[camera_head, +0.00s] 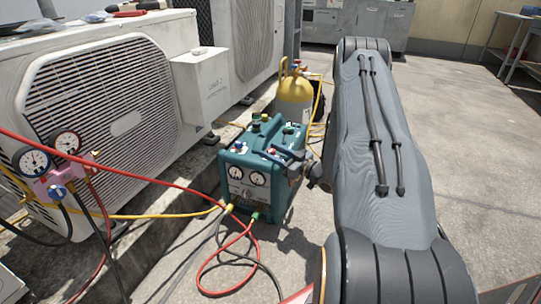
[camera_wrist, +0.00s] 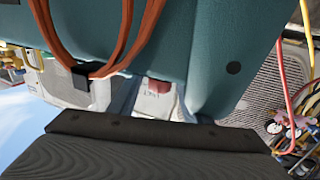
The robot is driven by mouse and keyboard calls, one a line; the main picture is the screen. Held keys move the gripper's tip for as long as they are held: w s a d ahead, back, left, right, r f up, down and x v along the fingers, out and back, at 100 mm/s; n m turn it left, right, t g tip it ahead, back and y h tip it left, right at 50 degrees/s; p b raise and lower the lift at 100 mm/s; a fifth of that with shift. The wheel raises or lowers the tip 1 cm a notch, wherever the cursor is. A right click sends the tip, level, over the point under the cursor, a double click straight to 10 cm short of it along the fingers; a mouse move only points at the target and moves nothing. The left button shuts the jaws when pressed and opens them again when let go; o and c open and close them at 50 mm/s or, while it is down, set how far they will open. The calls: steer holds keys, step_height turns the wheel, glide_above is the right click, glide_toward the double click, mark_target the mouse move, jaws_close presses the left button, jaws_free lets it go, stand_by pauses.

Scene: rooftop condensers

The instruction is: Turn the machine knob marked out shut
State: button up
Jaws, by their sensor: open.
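The teal recovery machine (camera_head: 237,158) stands on the rooftop floor in the middle of the head view, with two round gauges on its front. I cannot read any marking, so I cannot tell which knob is marked out. My gripper (camera_head: 279,156) is open at the machine's upper right side, partly overlapping it; contact cannot be told. In the wrist view, the teal casing (camera_wrist: 215,45) fills the upper part, and a small dark red part (camera_wrist: 160,86) shows above my dark gripper's edge.
Red and yellow hoses (camera_head: 215,275) run from the machine's front across the floor. A yellow cylinder (camera_head: 294,97) stands behind it. Condensers (camera_head: 110,85) and a gauge manifold (camera_head: 62,180) are at left. Orange-brown loops (camera_wrist: 125,35) cross the wrist view.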

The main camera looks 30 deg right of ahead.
steer(key=shift+w+a, duration=0.1)
steer(key=shift+w, duration=0.15)
steer(key=c, duration=1)
steer(key=shift+c, duration=0.2)
